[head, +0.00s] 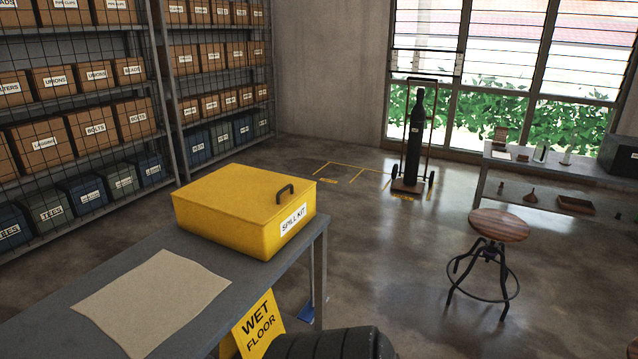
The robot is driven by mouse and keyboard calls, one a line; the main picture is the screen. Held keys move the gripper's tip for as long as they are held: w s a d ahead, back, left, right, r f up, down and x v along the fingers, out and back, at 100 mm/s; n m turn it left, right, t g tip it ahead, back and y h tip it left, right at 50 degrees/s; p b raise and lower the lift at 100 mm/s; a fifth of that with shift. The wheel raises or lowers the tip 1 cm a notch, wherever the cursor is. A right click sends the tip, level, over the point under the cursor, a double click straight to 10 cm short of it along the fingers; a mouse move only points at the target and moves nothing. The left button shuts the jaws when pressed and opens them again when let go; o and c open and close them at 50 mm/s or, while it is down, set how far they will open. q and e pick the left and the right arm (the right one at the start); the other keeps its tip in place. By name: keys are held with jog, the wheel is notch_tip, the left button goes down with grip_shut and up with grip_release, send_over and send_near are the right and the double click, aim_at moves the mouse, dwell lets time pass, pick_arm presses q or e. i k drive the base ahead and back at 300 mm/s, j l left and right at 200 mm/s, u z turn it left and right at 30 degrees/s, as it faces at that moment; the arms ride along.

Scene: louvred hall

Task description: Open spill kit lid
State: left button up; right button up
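The yellow spill kit box (262,238) stands on the near grey table, toward its far right end. Its lid (225,193) is closed. A dark handle (285,193) sits on the lid near its right side. A white label (293,220) reading "SPILL KIT" is on the box's right-hand face. Neither of my grippers is in view.
A beige cloth or sheet (150,300) lies flat on the grey table (60,320). A yellow wet floor sign (258,325) stands beside the table. A wooden-topped stool (498,226) stands at right. A cylinder trolley (414,140) stands farther back. Shelves line the left.

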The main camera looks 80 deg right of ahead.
aim_at(255, 195)
jog(key=z, duration=2.05)
jog(key=l+z, duration=0.25)
jog(key=l, duration=0.15)
jog(key=i, duration=0.05)
